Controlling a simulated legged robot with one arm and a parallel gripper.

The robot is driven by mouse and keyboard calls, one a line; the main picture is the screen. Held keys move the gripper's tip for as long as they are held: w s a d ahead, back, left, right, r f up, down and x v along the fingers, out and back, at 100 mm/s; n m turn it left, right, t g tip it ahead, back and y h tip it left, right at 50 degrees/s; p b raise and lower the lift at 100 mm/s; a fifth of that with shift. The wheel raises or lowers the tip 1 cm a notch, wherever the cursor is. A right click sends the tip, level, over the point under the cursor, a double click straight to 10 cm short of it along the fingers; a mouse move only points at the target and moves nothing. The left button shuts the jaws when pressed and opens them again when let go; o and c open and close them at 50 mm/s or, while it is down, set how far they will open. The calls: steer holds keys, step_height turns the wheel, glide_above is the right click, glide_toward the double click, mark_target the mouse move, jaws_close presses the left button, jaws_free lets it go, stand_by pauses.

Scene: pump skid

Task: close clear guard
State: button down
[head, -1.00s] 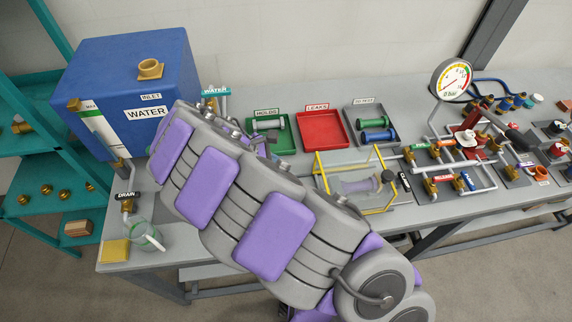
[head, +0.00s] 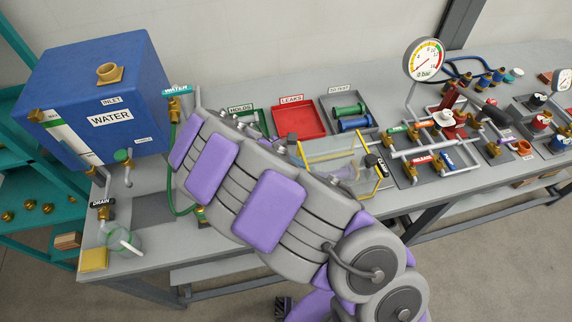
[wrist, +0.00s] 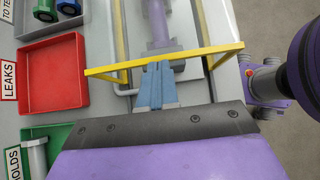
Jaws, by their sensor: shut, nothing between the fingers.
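The clear guard (head: 335,150) is a see-through cover with yellow edges on the bench, right of the middle in the head view. I cannot tell its exact angle. A purple and grey cylinder shows through it. In the wrist view the guard's yellow bar (wrist: 195,57) crosses the picture, with the cylinder (wrist: 160,25) beyond it. My gripper (wrist: 156,66) is shut and empty, its blue fingertips right at the yellow bar; I cannot tell if they touch. In the head view my arm hides much of the guard's near left side.
A red LEAKS tray (head: 300,118), a grey TO TEST tray (head: 368,130) and a green HOLDS tray (head: 238,112) lie behind the guard. Pipes with valves and a gauge (head: 425,60) stand close on the right. A blue water tank (head: 95,95) is at left.

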steer(key=a, duration=0.6)
steer(key=d+p, duration=0.2)
steer(key=d, duration=0.4)
steer(key=shift+w+f, duration=0.15)
steer(key=shift+w, duration=0.15)
steer(key=shift+p, duration=0.35)
